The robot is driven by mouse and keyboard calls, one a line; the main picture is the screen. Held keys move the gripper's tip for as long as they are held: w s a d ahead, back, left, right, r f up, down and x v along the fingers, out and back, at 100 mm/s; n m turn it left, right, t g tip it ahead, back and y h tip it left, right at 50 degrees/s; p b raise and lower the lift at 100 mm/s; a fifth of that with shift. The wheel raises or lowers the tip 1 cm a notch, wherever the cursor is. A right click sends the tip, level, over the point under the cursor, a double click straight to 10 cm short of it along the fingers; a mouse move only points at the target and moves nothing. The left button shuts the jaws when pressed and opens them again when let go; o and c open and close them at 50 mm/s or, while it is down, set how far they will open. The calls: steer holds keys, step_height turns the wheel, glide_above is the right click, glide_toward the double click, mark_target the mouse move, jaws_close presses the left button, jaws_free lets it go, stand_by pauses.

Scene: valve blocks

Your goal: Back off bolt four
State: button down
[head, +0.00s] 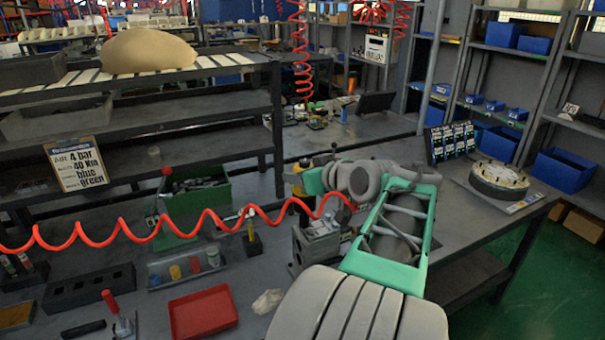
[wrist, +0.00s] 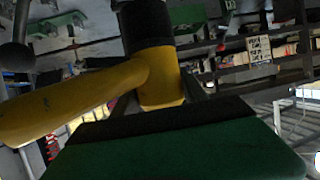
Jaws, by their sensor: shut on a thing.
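My gripper (head: 312,178) hangs over the bench, shut on a yellow tool. In the head view the yellow tool (head: 301,200) shows below the gripper, largely hidden by it. In the wrist view the yellow tool (wrist: 150,75) fills the upper left, with a black upper part and a yellow arm reaching left. A grey metal valve block (head: 318,243) stands on the bench just below the tool. Its bolts are too small and too covered to tell apart, so I cannot see which is bolt four or whether the tool touches one.
A red coiled hose (head: 180,222) crosses from the left towards my gripper. A red tray (head: 203,311), a tray of coloured cups (head: 187,268) and a dark holed block (head: 90,288) lie at left. A sign (head: 78,164) stands behind. A round flanged part (head: 499,180) sits at right.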

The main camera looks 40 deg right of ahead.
steer(key=shift+r+p, duration=1.85)
steer(key=shift+r, duration=1.6)
